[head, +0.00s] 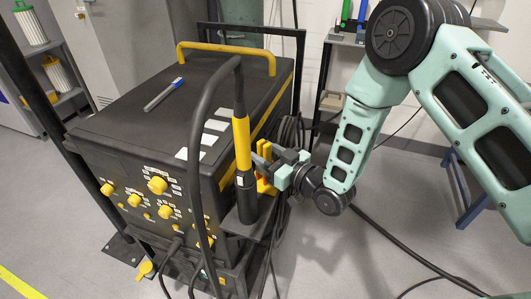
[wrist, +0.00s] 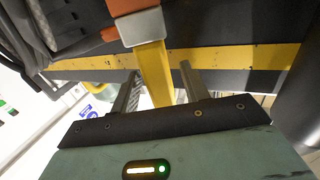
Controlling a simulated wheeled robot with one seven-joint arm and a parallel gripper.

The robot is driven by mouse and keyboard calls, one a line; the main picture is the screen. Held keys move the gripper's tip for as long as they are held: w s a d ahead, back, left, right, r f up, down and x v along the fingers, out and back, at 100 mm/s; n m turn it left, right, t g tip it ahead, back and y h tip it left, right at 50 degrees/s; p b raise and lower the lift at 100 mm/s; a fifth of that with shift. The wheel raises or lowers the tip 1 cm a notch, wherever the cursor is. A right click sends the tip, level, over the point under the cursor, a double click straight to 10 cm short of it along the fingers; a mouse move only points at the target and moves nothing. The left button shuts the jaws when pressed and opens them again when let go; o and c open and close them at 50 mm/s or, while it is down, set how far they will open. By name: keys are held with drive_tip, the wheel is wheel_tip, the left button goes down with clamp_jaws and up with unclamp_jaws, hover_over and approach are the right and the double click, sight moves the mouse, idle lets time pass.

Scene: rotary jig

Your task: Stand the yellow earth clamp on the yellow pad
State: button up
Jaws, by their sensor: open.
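A yellow clamp-like piece (head: 266,186), which seems to be the earth clamp, is at the right side of the black welding machine, partly hidden by my gripper. In the wrist view a yellow bar (wrist: 152,62), likely part of it, runs between my two fingers, with a grey and orange part at its top. My gripper (head: 262,160) is open around the bar, with a visible gap at the right finger. It also shows in the wrist view (wrist: 160,78). I cannot make out the yellow pad.
The welding machine (head: 120,128) stands on a cart with black uprights. A yellow and black torch (head: 241,140) stands upright in a holder (head: 240,222) close to my gripper. Coiled black cables hang behind.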

drive_tip(key=b+v, duration=0.2)
drive_tip(key=v, duration=0.9)
drive_tip(key=s+d+r+g+h, duration=0.1)
drive_tip(key=s+r+g+h, duration=0.3)
drive_tip(key=s, duration=0.3)
drive_tip(key=s+d+r+m+g+h+p, duration=0.1)
drive_tip(key=s+r+g+h, duration=0.3)
drive_tip(key=s, duration=0.4)
drive_tip(key=s+d+r+m+g+h, duration=0.1)
drive_tip(key=s+d+r+g+h, duration=0.2)
drive_tip(key=s, duration=0.5)
drive_tip(key=shift+s+d+r+g+h+p, duration=0.25)
drive_tip(key=shift+r+g+h, duration=0.25)
drive_tip(key=shift+r+h, duration=0.5)
